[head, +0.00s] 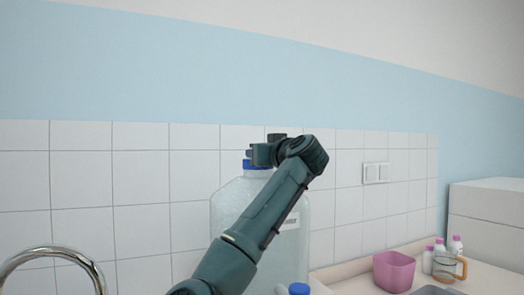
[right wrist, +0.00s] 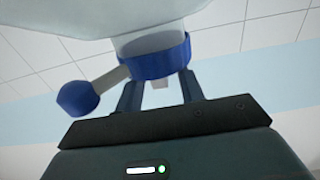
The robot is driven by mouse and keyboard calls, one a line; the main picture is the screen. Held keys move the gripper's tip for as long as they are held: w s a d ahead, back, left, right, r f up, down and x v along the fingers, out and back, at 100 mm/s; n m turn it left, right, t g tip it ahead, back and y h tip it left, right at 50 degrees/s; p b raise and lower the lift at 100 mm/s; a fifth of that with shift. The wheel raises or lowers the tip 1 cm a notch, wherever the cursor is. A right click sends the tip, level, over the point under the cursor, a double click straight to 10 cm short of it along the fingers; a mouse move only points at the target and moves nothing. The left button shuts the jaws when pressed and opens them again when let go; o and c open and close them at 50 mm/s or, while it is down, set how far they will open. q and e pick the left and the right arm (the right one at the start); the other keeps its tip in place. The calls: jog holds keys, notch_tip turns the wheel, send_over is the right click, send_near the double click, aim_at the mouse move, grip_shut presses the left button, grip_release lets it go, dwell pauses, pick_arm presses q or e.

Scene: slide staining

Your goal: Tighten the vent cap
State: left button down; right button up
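A large translucent carboy (head: 228,222) with a white label stands before the tiled wall. Its blue cap (head: 257,165) shows just under my right gripper (head: 262,153), whose arm crosses in front of the carboy. In the right wrist view, the two fingers of my right gripper (right wrist: 160,92) are apart and close to the blue collar (right wrist: 155,57). A small pale stub (right wrist: 160,83) shows between them. A blue knob (right wrist: 77,98) on a grey stem sticks out beside the collar. I cannot tell whether the fingers touch the collar. My left gripper is out of view.
A chrome faucet (head: 60,252) curves at the lower left. A blue cap (head: 299,288) shows at the bottom, in front of the carboy. A pink container (head: 393,270), small bottles (head: 440,247) and a glass mug (head: 449,267) stand on the counter at the right.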

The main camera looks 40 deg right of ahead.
grip_shut()
dwell(0.4)
